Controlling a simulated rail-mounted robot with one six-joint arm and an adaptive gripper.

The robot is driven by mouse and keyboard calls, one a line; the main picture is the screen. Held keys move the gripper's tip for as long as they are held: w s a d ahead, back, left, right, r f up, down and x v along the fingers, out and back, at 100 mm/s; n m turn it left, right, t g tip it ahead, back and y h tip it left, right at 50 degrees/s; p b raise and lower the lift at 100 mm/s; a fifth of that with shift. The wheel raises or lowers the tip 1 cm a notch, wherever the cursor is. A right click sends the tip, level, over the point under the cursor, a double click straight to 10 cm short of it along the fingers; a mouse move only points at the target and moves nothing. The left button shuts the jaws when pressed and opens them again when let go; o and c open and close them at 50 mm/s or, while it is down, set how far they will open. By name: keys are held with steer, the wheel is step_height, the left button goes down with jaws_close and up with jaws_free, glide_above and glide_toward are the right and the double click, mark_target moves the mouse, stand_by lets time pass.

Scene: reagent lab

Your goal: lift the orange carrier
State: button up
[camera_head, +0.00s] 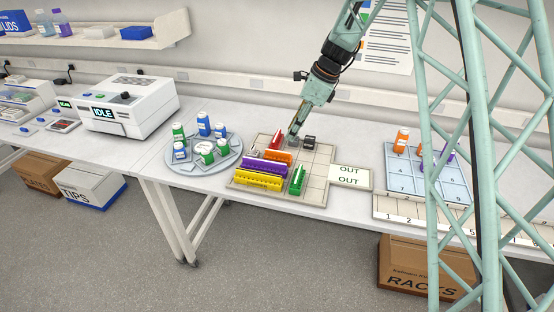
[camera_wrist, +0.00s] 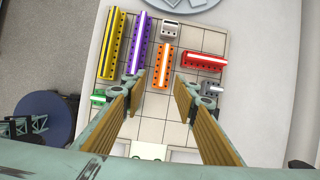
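The orange carrier (camera_head: 277,155) is a short block with a white strip along its top, on the gridded tray (camera_head: 318,161). It lies between the red carrier (camera_head: 276,140) and the purple carrier (camera_head: 265,168). In the wrist view the orange carrier (camera_wrist: 162,66) points away from me, its near end framed between my spread fingertips. My gripper (camera_wrist: 159,82) is open and empty, with a gap on both sides of the carrier. In the head view my gripper (camera_head: 294,133) hangs over the tray's back part. Its exact height above the tray is hard to tell.
The tray also holds a yellow carrier (camera_wrist: 112,45), a green carrier (camera_head: 297,181), a pale block (camera_wrist: 169,28) and a grey block (camera_wrist: 210,88). A round rack (camera_head: 202,162) of bottles stands left. An OUT sign (camera_head: 350,177) and a numbered blue tray (camera_head: 405,172) stand right.

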mark_target(280, 151)
steer(key=shift+w+a+f+m, duration=0.3)
steer(key=shift+w+f, duration=0.2)
steer(key=shift+f, duration=0.3)
steer(key=shift+b+x, duration=0.35)
steer(key=shift+x, duration=3.95)
steer(key=shift+a, duration=0.1)
steer(key=shift+b+x, duration=0.3)
steer(key=shift+x, duration=2.3)
steer(key=shift+c, duration=0.8)
steer(key=c, duration=0.4)
steer(key=shift+r, duration=0.1)
